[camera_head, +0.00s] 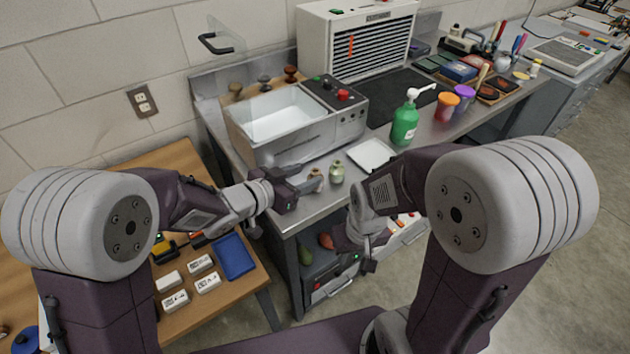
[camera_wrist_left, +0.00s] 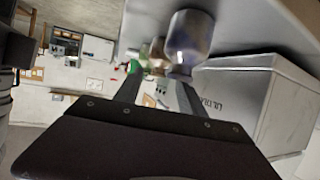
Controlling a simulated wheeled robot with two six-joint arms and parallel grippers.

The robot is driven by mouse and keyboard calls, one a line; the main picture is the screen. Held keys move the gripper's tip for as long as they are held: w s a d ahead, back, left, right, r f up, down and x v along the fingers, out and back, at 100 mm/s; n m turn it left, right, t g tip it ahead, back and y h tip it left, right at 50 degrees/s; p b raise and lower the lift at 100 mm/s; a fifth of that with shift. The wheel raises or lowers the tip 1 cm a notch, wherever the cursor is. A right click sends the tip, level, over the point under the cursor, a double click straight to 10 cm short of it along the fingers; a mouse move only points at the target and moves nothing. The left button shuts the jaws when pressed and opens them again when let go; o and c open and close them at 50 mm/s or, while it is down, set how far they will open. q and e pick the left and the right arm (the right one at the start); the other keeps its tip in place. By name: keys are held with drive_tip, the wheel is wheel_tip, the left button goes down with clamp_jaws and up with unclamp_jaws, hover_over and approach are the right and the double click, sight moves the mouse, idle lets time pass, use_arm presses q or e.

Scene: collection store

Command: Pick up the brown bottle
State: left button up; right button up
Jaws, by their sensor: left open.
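A small brown bottle (camera_head: 315,180) stands near the front edge of the steel bench, just beyond the tip of my left gripper (camera_head: 301,187). A small olive-green bottle (camera_head: 337,173) stands to its right. In the left wrist view, my left gripper (camera_wrist_left: 156,92) is open with nothing held between its fingers. A brownish bottle (camera_wrist_left: 157,47) shows blurred ahead of the fingers, and a larger grey-blue bottle (camera_wrist_left: 189,42) is closer, by the right finger. My right gripper (camera_head: 369,265) is low, in front of the bench; its jaws are too unclear to read.
A sink-like steel tank (camera_head: 285,120) stands behind the bottles. A white square dish (camera_head: 371,155) and a green pump bottle (camera_head: 405,122) are to the right. A lower wooden table (camera_head: 215,305) holds white boxes and a blue tray (camera_head: 233,256).

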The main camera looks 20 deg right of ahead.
sight(313, 175)
use_arm(q)
drive_tip(key=x, duration=0.4)
drive_tip(key=shift+d, duration=0.25)
drive_tip(key=shift+w+d+f, duration=0.1)
drive_tip(key=shift+d+f, duration=0.05)
drive_tip(key=shift+c, duration=0.4)
clamp_jaws()
